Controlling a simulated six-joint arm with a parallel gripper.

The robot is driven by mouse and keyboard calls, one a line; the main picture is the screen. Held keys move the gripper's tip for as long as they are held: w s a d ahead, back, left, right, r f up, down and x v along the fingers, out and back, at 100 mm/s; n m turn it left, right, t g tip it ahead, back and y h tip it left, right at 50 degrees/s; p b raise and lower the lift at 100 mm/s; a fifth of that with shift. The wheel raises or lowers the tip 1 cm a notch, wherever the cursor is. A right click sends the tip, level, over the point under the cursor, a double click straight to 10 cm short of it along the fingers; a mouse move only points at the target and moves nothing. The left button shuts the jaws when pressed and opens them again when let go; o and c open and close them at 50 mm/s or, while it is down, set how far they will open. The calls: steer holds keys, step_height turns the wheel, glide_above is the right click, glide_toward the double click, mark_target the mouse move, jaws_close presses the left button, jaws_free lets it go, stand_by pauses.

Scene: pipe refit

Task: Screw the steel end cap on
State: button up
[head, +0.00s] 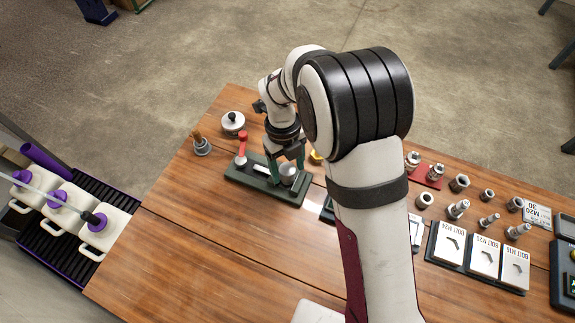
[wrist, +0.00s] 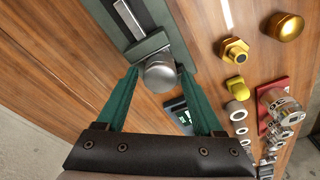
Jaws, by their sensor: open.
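A smooth silver cylinder with a rounded end, which looks like the steel end cap (wrist: 160,70), is at the end of the dark green fixture (wrist: 150,47). In the head view the cap (head: 288,173) shows at the right end of the fixture (head: 240,178), partly behind my gripper. My gripper (wrist: 158,72) is open, with one green finger on each side of the cap. In the head view my gripper (head: 287,167) is low over the fixture. I cannot tell whether the fingers touch the cap, or whether it is threaded onto anything.
A red-handled lever (head: 242,144) stands on the fixture. Brass fittings (wrist: 235,50) lie right of it in the wrist view. Bolts and nuts (head: 458,208) and labelled bolt boxes (head: 484,256) fill the table's right side. The front left of the wooden table (head: 180,240) is clear.

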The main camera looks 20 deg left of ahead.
steer(key=shift+n, duration=0.8)
steer(key=shift+n, duration=0.9)
steer(key=n, duration=0.4)
steer(key=shift+t, duration=0.4)
steer(key=n, duration=0.6)
steer(key=shift+t, duration=0.4)
steer(key=shift+n, duration=0.3)
